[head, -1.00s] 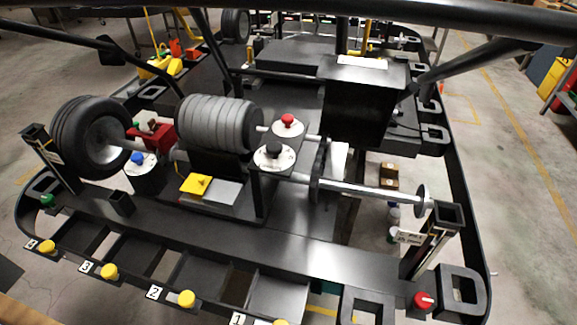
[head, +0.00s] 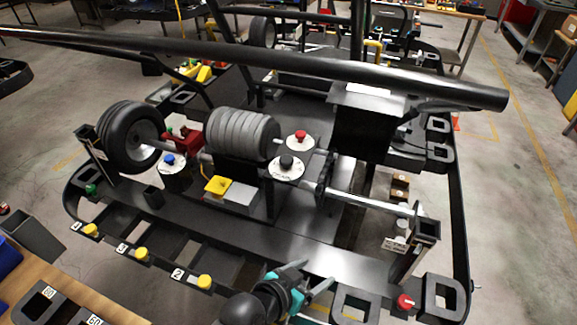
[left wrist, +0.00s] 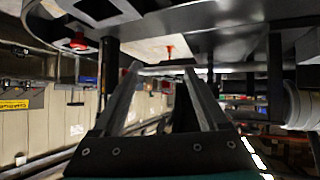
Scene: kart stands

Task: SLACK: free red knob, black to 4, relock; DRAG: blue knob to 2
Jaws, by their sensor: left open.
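The red knob (head: 300,136) stands on a white dial at the kart's middle. Just in front of it is the black knob (head: 286,161) on a larger white dial; the dial numbers are too small to read. The blue knob (head: 169,160) is on a white dial further left, by the rear wheel (head: 132,138). My left gripper (head: 314,276) is open and empty over the kart's front rail, well in front of the black knob and apart from it. Its two fingers are spread in the left wrist view (left wrist: 163,70). My right gripper is not in view.
Yellow knobs (head: 204,282) line the front rail, with another red knob (head: 405,301) at its right corner. A long black tube (head: 300,65) crosses above the kart. A wooden bench (head: 75,290) is at lower left.

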